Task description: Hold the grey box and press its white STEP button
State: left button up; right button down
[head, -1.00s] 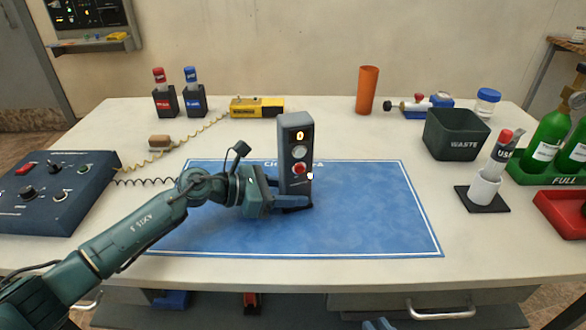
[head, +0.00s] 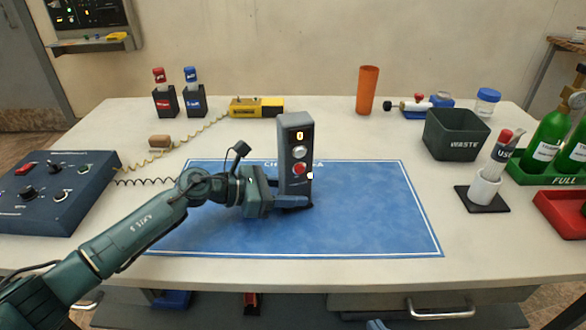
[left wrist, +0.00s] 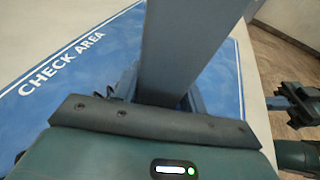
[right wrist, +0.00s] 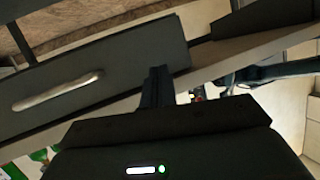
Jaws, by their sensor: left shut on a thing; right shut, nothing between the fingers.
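The grey box (head: 284,140) stands upright on the blue check mat (head: 370,215). Its front has a lit display (head: 299,135) reading 0, a round white button (head: 299,152) below that, and a red button (head: 299,168) lower down. I cannot read the labels by the buttons. My left gripper (head: 290,201) is shut on the lower part of the box; the left wrist view shows the box (left wrist: 185,45) between its fingers. My right gripper (right wrist: 157,88) is shut and empty, below the front of the table; only its tip shows at the bottom edge of the head view.
A dark control panel (head: 50,190) sits at the left. A waste bin (head: 455,135), a white holder (head: 484,188) and green bottles (head: 550,135) stand at the right. An orange cup (head: 367,90) is at the back. The mat right of the box is clear.

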aim_at(300, 153)
dwell(0.7)
jog(key=w+a+r+n+g+y, duration=0.1)
jog(key=a+r+n+y, duration=0.5)
jog(key=r+n+y, duration=0.15)
jog(key=w+a+r+n+g+y, duration=0.1)
jog(key=a+r+n+g+y, duration=0.1)
jog(key=a+r+n+y, duration=0.55)
jog(key=w+d+r, duration=0.4)
jog(key=w+d, duration=0.1)
jog(key=w, duration=0.3)
jog(key=shift+w+r+h, duration=0.2)
jog(key=shift+w+h, duration=0.1)
jog(key=shift+h, duration=0.1)
jog(key=shift+w, duration=0.1)
jog(key=w+a, duration=0.2)
jog(key=w, duration=0.6)
jog(key=shift+a, duration=0.25)
jog(key=shift+w, duration=0.15)
dwell(0.5)
